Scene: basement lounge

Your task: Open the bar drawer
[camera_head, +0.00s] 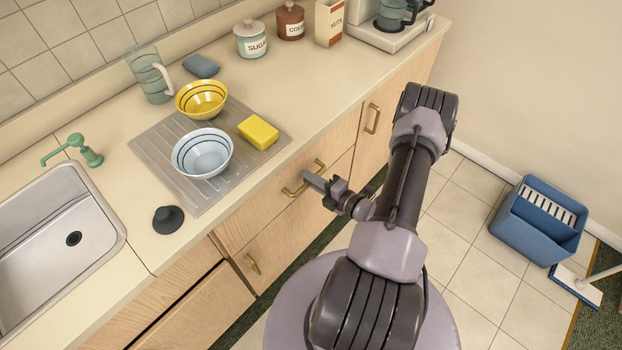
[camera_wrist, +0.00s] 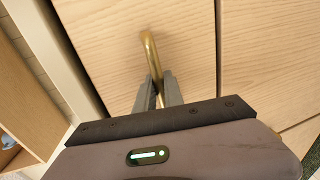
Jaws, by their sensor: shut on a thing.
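The bar drawer (camera_head: 262,209) is a light wood front just below the counter's front edge. It looks flush with the cabinet, with no opening seen above it. Its brass bar handle (camera_head: 291,192) runs along the front, and it also shows in the wrist view (camera_wrist: 150,52). My gripper (camera_head: 311,180) reaches in from the right and is shut on this handle. In the wrist view the grey fingers of my gripper (camera_wrist: 158,88) close around the lower part of the handle, and the wood front fills the space behind.
The counter (camera_head: 300,110) above holds a steel drainer (camera_head: 150,145) with two bowls and a yellow sponge (camera_head: 258,132). A lower front has its own handle (camera_head: 253,263). A blue mop bucket (camera_head: 540,235) stands on the tiles at right. The floor between is clear.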

